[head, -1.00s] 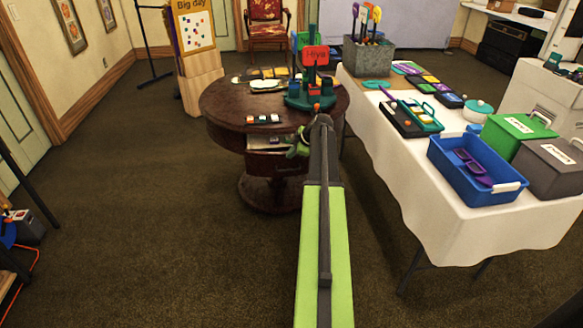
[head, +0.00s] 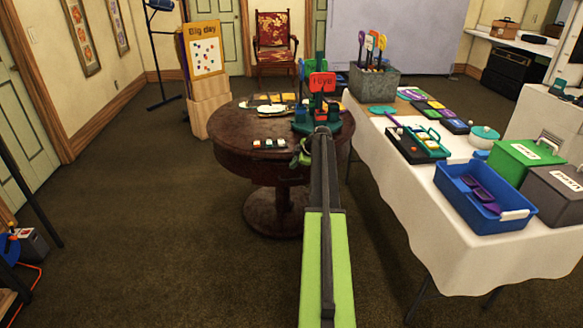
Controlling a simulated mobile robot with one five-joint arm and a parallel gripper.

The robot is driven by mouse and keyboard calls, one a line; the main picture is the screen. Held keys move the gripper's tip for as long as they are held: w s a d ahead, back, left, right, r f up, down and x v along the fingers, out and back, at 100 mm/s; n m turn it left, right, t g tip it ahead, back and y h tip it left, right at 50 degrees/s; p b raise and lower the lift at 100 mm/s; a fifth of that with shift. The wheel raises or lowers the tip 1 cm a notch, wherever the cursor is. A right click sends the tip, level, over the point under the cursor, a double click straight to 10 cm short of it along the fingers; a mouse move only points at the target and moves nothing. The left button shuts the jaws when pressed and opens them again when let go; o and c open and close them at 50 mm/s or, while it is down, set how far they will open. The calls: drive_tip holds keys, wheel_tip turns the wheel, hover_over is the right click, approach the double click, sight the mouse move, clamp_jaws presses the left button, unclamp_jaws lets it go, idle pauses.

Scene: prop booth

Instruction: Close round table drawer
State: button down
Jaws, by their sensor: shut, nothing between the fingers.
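The dark brown round table (head: 235,135) stands on a pedestal just left of the picture's middle. Its drawer is on the near side of the rim, beside my gripper. No open gap or drawer interior shows there now, and the drawer front looks about flush with the rim, though my arm hides part of that side. My gripper (head: 301,154), small and green, is at the table's near right edge, left of my arm's end. It is shut and empty. Whether it touches the drawer front I cannot tell.
A red sign on a green stand (head: 321,88) and small items (head: 269,144) are on the tabletop. A white-clothed table (head: 420,205) with a blue bin (head: 484,200) stands close on the right. Carpet (head: 140,220) is clear to the left.

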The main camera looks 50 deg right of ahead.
drive_tip(key=shift+s+a, duration=0.35)
drive_tip(key=shift+a, duration=0.15)
drive_tip(key=s+a+f+p+v, duration=0.1)
drive_tip(key=s+a+p+v, duration=0.1)
drive_tip(key=p+v, duration=0.8)
drive_tip(key=w+a+f+m+g+y+b, duration=0.1)
drive_tip(key=w+a+g, duration=0.1)
drive_tip(key=a, duration=1.4)
drive_tip(key=w+a+f+m+g+y+b, duration=0.1)
drive_tip(key=w+a+m, duration=0.15)
drive_tip(key=a, duration=1.35)
drive_tip(key=s+a+m+g, duration=0.1)
drive_tip(key=s+a, duration=0.3)
drive_tip(key=a, duration=0.6)
drive_tip(key=s+a+f+m+g+h, duration=0.1)
drive_tip(key=s+a, duration=0.3)
drive_tip(key=a, duration=0.7)
drive_tip(key=s+a+m+g, duration=0.2)
drive_tip(key=s+a+m, duration=0.1)
drive_tip(key=a, duration=0.7)
drive_tip(key=shift+s+a+f+h, duration=0.25)
drive_tip(key=shift+s+f+h, duration=0.15)
